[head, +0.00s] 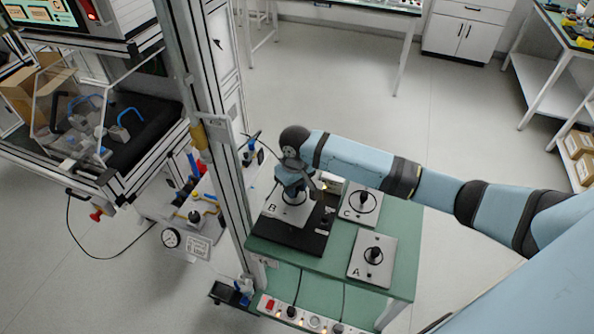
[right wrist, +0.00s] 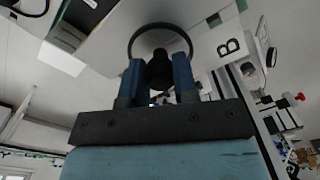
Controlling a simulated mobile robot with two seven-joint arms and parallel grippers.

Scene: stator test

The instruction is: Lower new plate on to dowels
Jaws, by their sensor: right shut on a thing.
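Plate B (head: 284,215), a light grey plate with a black letter, is over the black fixture (head: 296,238) on the green table. My right gripper (head: 293,193) is above it, shut on its black knob. In the right wrist view the two blue fingers (right wrist: 158,82) close on the knob (right wrist: 159,70), with the black ring and letter B on the plate (right wrist: 205,48) behind. I cannot tell whether plate B touches the fixture; the dowels under it are hidden. My left gripper is not in view.
Plate C (head: 353,215) and plate A (head: 360,268) lie on the green table (head: 398,282) to the right of the fixture. A metal column (head: 207,130) stands close on the left. A row of buttons (head: 290,311) runs along the table's front.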

